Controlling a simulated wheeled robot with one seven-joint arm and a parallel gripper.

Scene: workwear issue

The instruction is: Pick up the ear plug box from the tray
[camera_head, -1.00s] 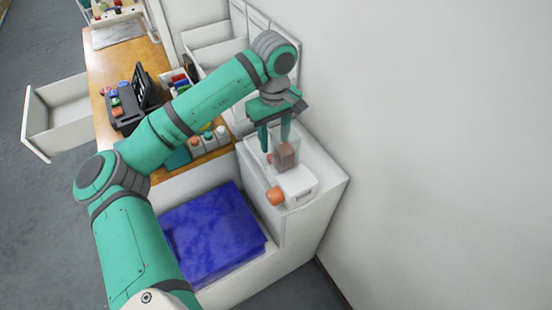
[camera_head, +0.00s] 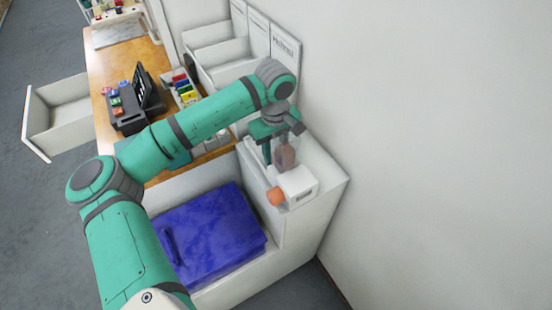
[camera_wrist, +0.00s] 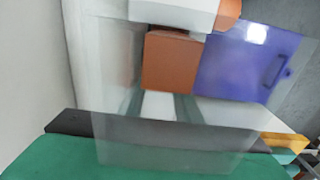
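A small brown-orange box (camera_head: 286,157) is below and beside my gripper (camera_head: 273,160) on the white cabinet top at the right. It also shows in the wrist view (camera_wrist: 170,62), near the middle. Clear, see-through panels (camera_wrist: 115,60) surround or overlap it there, blurred. A white box (camera_head: 297,183) with an orange round end (camera_head: 276,196) sits just in front of it. My gripper points down with its fingers close to the brown box. Whether they touch or grip it is unclear. I cannot make out a separate tray.
A blue lid or panel (camera_head: 210,235) with a handle lies in the low white bay to the left. A wall (camera_head: 430,150) stands close on the right. White holders (camera_head: 225,60), a dark device (camera_head: 130,105) and an open white drawer (camera_head: 60,112) are further back.

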